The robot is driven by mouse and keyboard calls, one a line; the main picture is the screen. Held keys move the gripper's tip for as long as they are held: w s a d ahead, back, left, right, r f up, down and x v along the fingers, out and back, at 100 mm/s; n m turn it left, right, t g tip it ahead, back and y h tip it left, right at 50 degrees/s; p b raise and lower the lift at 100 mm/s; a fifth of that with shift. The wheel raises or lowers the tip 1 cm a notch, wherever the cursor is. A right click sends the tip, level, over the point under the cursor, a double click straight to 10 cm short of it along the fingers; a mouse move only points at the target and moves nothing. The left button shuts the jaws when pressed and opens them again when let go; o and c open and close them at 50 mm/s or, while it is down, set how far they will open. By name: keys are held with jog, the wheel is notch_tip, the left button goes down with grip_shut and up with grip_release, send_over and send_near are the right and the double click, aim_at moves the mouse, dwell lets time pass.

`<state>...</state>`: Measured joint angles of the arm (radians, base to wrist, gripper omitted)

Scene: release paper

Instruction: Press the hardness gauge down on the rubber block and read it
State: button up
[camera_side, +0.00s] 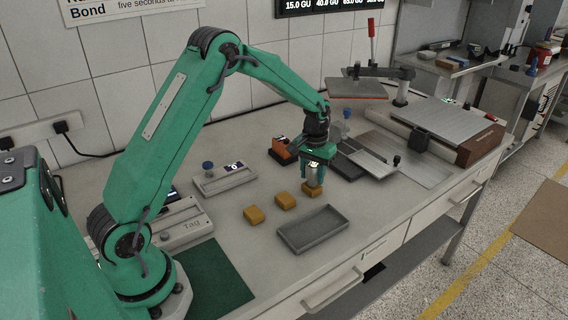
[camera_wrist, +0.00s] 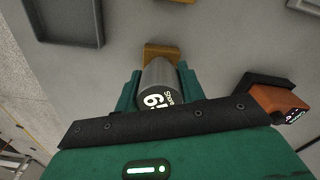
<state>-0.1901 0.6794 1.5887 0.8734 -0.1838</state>
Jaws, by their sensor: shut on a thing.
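My gripper (camera_side: 314,168) is shut on the hardness gauge (camera_side: 313,174), a short silver cylinder, and holds it upright. In the wrist view the gauge (camera_wrist: 157,82) sits between the green fingers. White lettering reads "Shore" with a large 6 and a partly hidden digit. A yellow-orange rubber block (camera_side: 312,189) lies directly under the gauge. The block also shows in the wrist view (camera_wrist: 162,51), its near part hidden by the gauge. The gauge's lower end meets or nearly meets the block; I cannot tell which. Two similar blocks (camera_side: 254,214) (camera_side: 286,200) lie to the left.
A grey tray (camera_side: 313,244) stands in front of the blocks, near the bench edge. An orange device in a black holder (camera_side: 281,151) stands behind my gripper. A grey instrument with a blue knob (camera_side: 224,179) is at the left. Metal plates (camera_side: 402,158) lie at the right.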

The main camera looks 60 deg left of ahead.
jog(key=shift+s+f, duration=0.1)
jog(key=shift+f, duration=0.3)
dwell(1.9)
jog(key=shift+r, duration=0.15)
dwell(0.6)
jog(key=o, duration=1)
jog(key=shift+r, duration=0.1)
jog(key=shift+r, duration=0.1)
notch_tip(320, 180, up, 7)
jog(key=shift+r, duration=0.3)
